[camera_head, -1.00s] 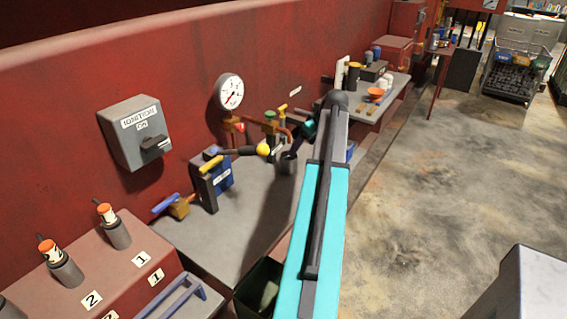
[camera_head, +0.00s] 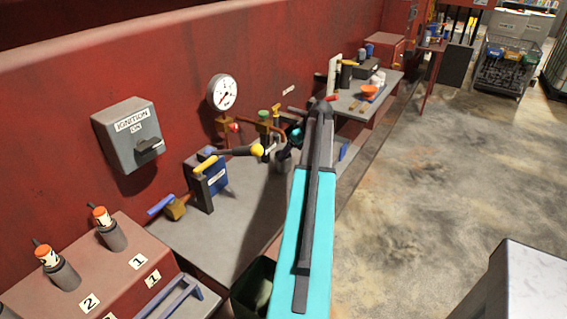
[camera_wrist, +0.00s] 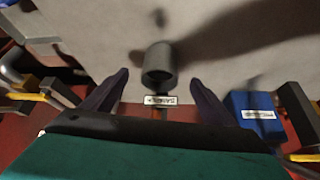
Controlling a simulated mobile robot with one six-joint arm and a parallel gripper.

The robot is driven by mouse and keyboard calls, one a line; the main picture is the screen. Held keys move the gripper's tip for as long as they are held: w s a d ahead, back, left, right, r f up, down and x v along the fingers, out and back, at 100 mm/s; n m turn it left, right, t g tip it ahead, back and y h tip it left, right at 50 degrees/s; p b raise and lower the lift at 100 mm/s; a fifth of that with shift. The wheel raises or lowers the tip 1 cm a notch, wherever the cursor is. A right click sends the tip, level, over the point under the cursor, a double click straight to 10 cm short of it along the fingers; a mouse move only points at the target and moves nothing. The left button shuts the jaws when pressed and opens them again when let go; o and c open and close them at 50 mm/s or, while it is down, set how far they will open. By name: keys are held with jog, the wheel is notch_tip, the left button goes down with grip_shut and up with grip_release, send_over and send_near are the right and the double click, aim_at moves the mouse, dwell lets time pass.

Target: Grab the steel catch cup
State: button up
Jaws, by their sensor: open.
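The steel catch cup is a grey, round, open-topped cup (camera_wrist: 158,66) on the grey bench in the wrist view, ahead of the gap between my fingers. In the head view it shows small and partly covered as a grey cup (camera_head: 283,161) below the valves. My gripper (camera_wrist: 160,88) is open, with one dark finger on each side and nothing between them. The fingers look apart from the cup; the exact distance is hard to tell. In the head view my arm hides part of the gripper.
A label plate (camera_wrist: 160,100) sits by the cup. A blue box (camera_wrist: 252,112) stands at right in the wrist view. The head view shows a yellow-knobbed lever (camera_head: 240,151) left of the cup, a gauge (camera_head: 223,93) and valve pipes (camera_head: 262,127) behind. Bare bench (camera_head: 235,220) lies in front.

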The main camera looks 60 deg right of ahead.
aim_at(289, 155)
jog(key=shift+x, duration=1.55)
jog(key=shift+w+f+p, duration=0.1)
jog(key=shift+f+p, duration=0.05)
jog(key=shift+p, duration=0.25)
jog(key=shift+p+x, duration=1.15)
jog(key=shift+x, duration=1.3)
jog(key=c, duration=1.3)
